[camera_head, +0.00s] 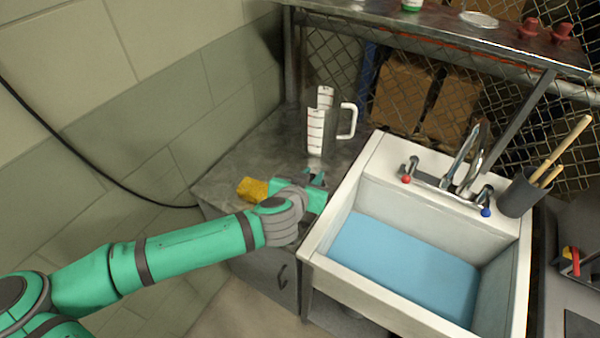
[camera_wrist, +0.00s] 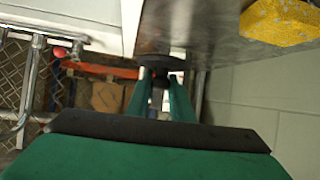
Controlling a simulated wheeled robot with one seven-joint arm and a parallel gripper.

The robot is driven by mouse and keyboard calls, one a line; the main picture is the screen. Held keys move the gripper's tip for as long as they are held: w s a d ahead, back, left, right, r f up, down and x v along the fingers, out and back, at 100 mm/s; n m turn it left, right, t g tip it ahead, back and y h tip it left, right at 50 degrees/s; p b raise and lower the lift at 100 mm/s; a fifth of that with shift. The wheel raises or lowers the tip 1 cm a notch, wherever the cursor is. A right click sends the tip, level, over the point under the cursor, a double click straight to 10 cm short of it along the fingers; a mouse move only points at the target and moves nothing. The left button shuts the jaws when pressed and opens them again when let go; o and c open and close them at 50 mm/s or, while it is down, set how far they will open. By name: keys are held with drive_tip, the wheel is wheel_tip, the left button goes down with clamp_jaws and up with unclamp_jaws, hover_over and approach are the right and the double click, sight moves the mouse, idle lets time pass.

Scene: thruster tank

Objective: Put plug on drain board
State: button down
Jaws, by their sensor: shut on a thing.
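My gripper (camera_head: 317,180) is over the right part of the grey metal drain board (camera_head: 228,165), close to the sink's left rim. In the wrist view its green fingers (camera_wrist: 160,85) are shut on a small dark round thing, which looks like the plug (camera_wrist: 161,61). The plug is close to the drain board's edge in that view; I cannot tell whether it touches the surface. In the head view the gripper hides the plug. The drain board also shows in the wrist view (camera_wrist: 205,30).
A yellow sponge (camera_head: 252,189) lies left of my gripper. A clear measuring jug (camera_head: 316,130) stands behind it. The white sink (camera_head: 330,235) with blue water (camera_head: 400,265) is to the right, with taps (camera_head: 465,165) behind. A dark brush pot (camera_head: 518,195) stands at its back right corner.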

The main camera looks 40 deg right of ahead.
drive_tip(key=w+f, duration=0.2)
drive_tip(key=w+d+f, duration=0.1)
drive_tip(key=w+f, duration=0.2)
drive_tip(key=w+d+f, duration=0.1)
drive_tip(key=w+f, duration=0.1)
drive_tip(key=w, duration=0.1)
drive_tip(key=shift+d+f, duration=0.15)
drive_tip(key=shift+d, duration=0.1)
drive_tip(key=shift+w+d+f, duration=0.1)
drive_tip(key=shift+f, duration=1.55)
drive_tip(key=shift+f, duration=0.1)
drive_tip(key=c, duration=1.6)
unclamp_jaws()
drive_tip(key=shift+o, duration=0.2)
drive_tip(key=v, duration=1.2)
